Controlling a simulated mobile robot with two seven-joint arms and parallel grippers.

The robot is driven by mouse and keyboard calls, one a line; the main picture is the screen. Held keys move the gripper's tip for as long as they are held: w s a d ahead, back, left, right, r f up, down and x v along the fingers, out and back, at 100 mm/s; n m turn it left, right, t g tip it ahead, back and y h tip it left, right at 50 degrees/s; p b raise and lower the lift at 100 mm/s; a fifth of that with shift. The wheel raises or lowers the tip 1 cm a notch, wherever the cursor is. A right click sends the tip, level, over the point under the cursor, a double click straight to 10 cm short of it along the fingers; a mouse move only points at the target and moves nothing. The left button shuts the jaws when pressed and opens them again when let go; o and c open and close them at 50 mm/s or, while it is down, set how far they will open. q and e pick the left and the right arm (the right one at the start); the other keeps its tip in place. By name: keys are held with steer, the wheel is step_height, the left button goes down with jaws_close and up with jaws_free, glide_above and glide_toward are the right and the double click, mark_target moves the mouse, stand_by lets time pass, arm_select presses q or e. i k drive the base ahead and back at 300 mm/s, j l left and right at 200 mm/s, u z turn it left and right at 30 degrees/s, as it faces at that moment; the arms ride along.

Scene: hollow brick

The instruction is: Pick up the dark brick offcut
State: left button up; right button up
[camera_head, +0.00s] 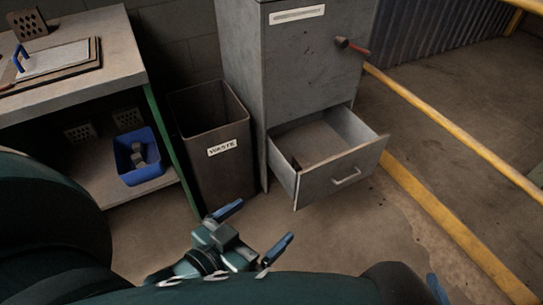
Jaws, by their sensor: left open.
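A small dark piece (296,163), which looks like the dark brick offcut, lies inside the open grey drawer (344,172), near its left wall. It is small in the picture and its shape is hard to make out. My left gripper (253,231) is open and empty, with its two blue-tipped fingers spread wide. It is in front of the drawer and lower left of it in the picture, apart from the dark piece. At the bottom right, a blue sliver beside a dark arm link may be part of my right gripper (437,289); its fingers cannot be made out.
A waste bin (212,170) stands left of the grey cabinet (310,65). A workbench (115,60) with a hollow brick (27,24) is at left; a blue bin (126,167) sits on its lower shelf. A yellow rail (450,132) runs along the right. A red-handled tool (352,46) is at the cabinet.

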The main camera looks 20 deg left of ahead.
mark_target(300, 164)
steer(key=k, duration=0.35)
steer(key=i+j+u, duration=0.2)
steer(key=i+j, duration=0.3)
steer(key=i+l, duration=0.25)
steer(key=l, duration=0.15)
steer(key=i+l, duration=0.2)
steer(key=l, duration=0.15)
steer(key=i+l+u, duration=0.1)
steer(key=i+l, duration=0.15)
steer(key=l, duration=0.15)
steer(key=i+l, duration=0.2)
steer(key=l, duration=0.2)
steer(key=i+l, duration=0.3)
steer(key=i+j+u, duration=0.05)
steer(key=i, duration=0.05)
